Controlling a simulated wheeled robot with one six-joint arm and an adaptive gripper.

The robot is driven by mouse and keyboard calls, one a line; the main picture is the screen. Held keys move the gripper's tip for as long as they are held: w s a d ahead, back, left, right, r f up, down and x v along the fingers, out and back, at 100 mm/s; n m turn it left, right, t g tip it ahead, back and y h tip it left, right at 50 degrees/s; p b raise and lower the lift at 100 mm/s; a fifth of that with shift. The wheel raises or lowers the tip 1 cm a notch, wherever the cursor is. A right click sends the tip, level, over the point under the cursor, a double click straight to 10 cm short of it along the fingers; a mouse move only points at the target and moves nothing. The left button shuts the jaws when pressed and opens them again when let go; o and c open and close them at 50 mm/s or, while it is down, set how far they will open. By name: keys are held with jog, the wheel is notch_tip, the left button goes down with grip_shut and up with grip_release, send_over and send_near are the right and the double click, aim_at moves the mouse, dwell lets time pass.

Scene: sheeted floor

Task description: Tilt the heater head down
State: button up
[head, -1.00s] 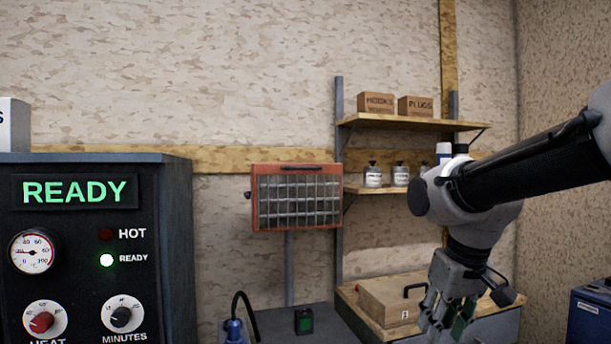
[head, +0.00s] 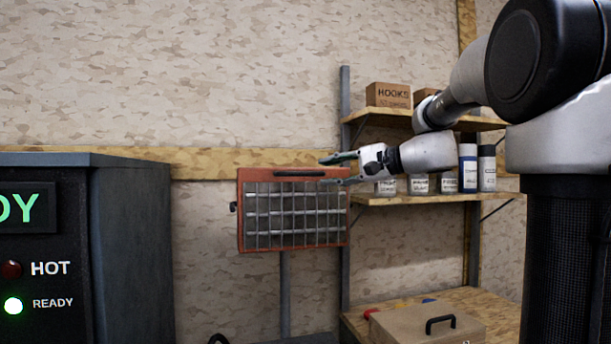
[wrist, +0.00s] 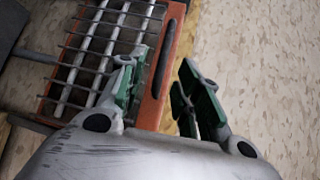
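The heater head (head: 243,212) is an orange-red box with a wire grille, on a grey post in the middle of the head view. It faces forward, close to upright, with a dark handle bar (head: 300,173) along its top edge. My gripper (head: 328,170) is open at the head's upper right corner, its green-padded fingers pointing left. In the wrist view the heater head (wrist: 152,110) lies at the left, and the dark handle (wrist: 166,55) shows just beyond the left finger. I cannot tell whether a finger touches the head.
A black control box (head: 130,250) with a lit READY lamp stands at the left. Shelves (head: 430,198) with boxes, jars and bottles are behind my arm at the right. A tan case (head: 420,328) sits below them. The wall above the heater is clear.

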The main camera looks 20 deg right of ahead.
aim_at(307, 173)
jog(key=x, duration=0.8)
jog(key=shift+s+a+r, duration=0.2)
jog(key=shift+r, duration=0.1)
jog(key=shift+c, duration=0.2)
grip_shut()
